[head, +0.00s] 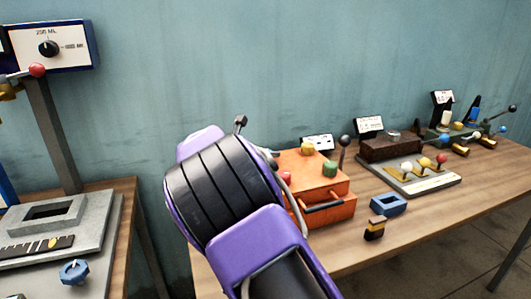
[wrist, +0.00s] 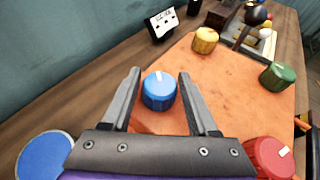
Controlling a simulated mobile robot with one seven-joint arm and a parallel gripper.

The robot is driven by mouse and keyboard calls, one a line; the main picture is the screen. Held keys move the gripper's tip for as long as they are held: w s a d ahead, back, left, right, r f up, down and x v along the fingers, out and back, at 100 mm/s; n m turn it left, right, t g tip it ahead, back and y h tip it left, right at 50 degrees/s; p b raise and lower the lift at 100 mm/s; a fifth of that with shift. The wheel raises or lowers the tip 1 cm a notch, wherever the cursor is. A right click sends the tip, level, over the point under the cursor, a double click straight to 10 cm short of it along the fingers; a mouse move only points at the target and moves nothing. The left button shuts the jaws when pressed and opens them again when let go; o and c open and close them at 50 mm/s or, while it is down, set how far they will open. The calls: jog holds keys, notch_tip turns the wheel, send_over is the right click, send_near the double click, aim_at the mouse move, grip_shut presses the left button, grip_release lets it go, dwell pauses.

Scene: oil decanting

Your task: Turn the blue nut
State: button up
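The blue nut (wrist: 158,91) is a round ribbed knob with a white mark on its top, on the orange box (wrist: 225,85). My gripper (wrist: 159,74) is open in the wrist view, with one finger to the left of the blue nut and one to the right. Gaps show between the nut and both fingers. In the head view my arm hides the gripper and the blue nut, while the orange box (head: 330,212) shows to the right of the arm.
Yellow (wrist: 205,40), green (wrist: 278,75) and red (wrist: 270,158) nuts share the box top. A lever with a black ball (wrist: 256,15) rises at the box's far side. A blue disc (wrist: 45,156) shows at lower left. A blue block (head: 388,205) lies on the table right of the box.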

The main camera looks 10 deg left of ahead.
grip_shut()
jog(key=shift+r+p, duration=0.2)
jog(key=shift+p, duration=0.7)
jog(key=shift+r+m+h+p, duration=0.1)
jog(key=shift+m+h+p, duration=0.35)
jog(key=shift+p, duration=0.2)
jog(key=m+g+h+p, duration=0.1)
jog(key=p, duration=0.1)
jog(key=shift+p, duration=0.4)
jog(key=m+g+h+p, duration=0.1)
jog(key=m+h+p, duration=0.1)
jog(key=p, duration=0.1)
jog(key=shift+f+g, duration=0.2)
jog(key=shift+g, duration=0.2)
jog(key=shift+m+g+h+p, duration=0.25)
jog(key=shift+m+g+p, duration=0.2)
jog(key=shift+p, duration=0.15)
jog(key=shift+f+m+g+h+p, duration=0.1)
jog(key=shift+m+g+h+p, duration=0.3)
jog(key=shift+m+g+p, duration=0.2)
